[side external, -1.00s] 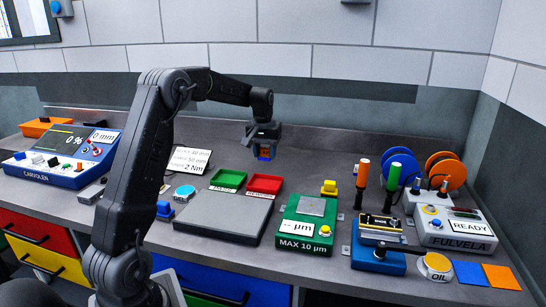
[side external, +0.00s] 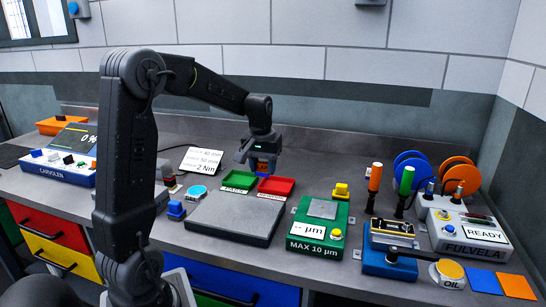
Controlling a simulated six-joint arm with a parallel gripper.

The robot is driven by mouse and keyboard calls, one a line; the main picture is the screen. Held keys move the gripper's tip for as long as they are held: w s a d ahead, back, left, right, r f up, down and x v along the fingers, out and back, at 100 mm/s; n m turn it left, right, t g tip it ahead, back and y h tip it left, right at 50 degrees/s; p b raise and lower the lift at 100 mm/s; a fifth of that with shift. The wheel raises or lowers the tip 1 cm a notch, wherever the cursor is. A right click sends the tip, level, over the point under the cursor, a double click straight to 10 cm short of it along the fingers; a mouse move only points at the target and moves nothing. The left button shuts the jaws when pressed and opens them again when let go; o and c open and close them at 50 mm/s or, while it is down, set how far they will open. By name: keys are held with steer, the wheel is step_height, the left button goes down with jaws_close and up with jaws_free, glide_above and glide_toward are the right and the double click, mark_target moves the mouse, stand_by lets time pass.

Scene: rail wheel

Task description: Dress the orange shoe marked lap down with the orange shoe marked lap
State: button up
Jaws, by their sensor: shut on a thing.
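My gripper (side external: 262,166) hangs low behind the green tray (side external: 238,190) and the red tray (side external: 277,195). I cannot clearly make out a second orange shoe marked lap.
A grey plate (side external: 230,224) lies in front of the trays. A green gauge (side external: 317,244) marked MAX 10 µm stands right of it. Further right are a blue fixture (side external: 388,263), upright orange (side external: 375,178) and green (side external: 407,180) handles, and the FULVELA machine (side external: 467,228).

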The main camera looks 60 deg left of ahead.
glide_above(252, 213)
steer(key=f, duration=0.1)
steer(key=shift+d+f, duration=0.2)
steer(key=shift+f, duration=1.65)
steer(key=shift+d+f, duration=0.15)
steer(key=shift+f, duration=1.7)
steer(key=shift+a+f, duration=0.15)
steer(key=shift+f, duration=0.2)
steer(key=shift+s+a, duration=3.5)
steer(key=shift+s, duration=0.05)
steer(key=shift+c, duration=0.4)
steer(key=shift+w+d+f, duration=0.1)
steer(key=shift+w+d, duration=3.5)
steer(key=shift+d, duration=0.05)
steer(key=shift+s+a, duration=3.5)
steer(key=shift+w+d, duration=3.3)
steer(key=r, duration=0.2)
steer(key=shift+w+d+r, duration=0.2)
steer(key=shift+r, duration=3)
steer(key=shift+f, duration=0.25)
